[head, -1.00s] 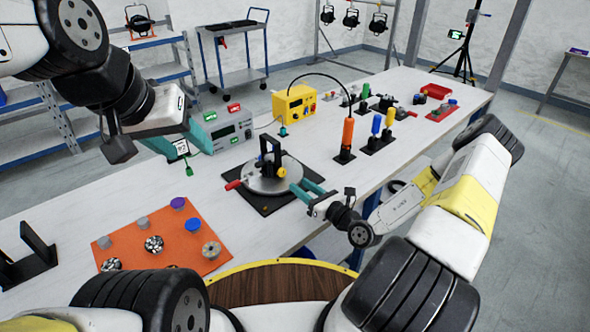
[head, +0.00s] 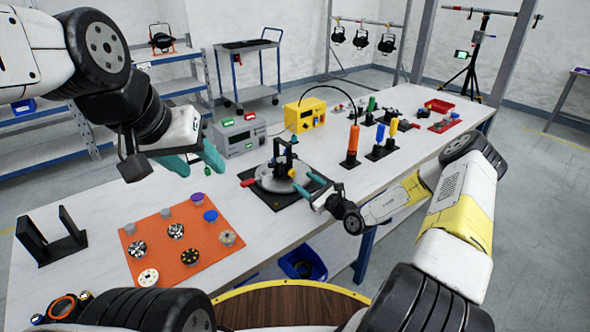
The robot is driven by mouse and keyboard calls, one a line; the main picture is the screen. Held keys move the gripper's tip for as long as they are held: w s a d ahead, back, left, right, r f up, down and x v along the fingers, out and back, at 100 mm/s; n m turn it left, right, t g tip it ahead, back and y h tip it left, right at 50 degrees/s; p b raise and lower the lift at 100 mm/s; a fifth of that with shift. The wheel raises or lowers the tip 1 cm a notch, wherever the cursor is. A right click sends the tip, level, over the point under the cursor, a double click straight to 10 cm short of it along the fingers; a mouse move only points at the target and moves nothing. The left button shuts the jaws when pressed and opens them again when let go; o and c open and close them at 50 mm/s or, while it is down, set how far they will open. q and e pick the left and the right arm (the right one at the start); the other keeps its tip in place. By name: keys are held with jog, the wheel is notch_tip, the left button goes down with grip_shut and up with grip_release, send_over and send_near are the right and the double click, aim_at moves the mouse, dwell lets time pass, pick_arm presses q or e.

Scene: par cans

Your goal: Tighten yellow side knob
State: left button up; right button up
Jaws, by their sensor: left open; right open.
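The yellow side knob (head: 292,173) is on the right side of a black yoke fixture (head: 282,155) on a round metal plate (head: 262,183). A red handle (head: 247,183) sticks out at the plate's left. My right gripper (head: 311,186) is open just right of the knob, its teal fingers pointing at the fixture; I see no contact with the knob. My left gripper (head: 196,164) is open and empty above the table, left of the fixture and in front of the grey box.
A grey box with displays (head: 241,137) and a yellow unit (head: 304,115) stand behind the fixture. An orange screwdriver (head: 352,142) stands to its right. An orange mat (head: 160,256) with several round parts lies front left, beside a black bracket (head: 50,245).

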aim_at(294, 174)
jog(key=shift+x, duration=2.3)
jog(key=shift+c, duration=0.4)
grip_shut()
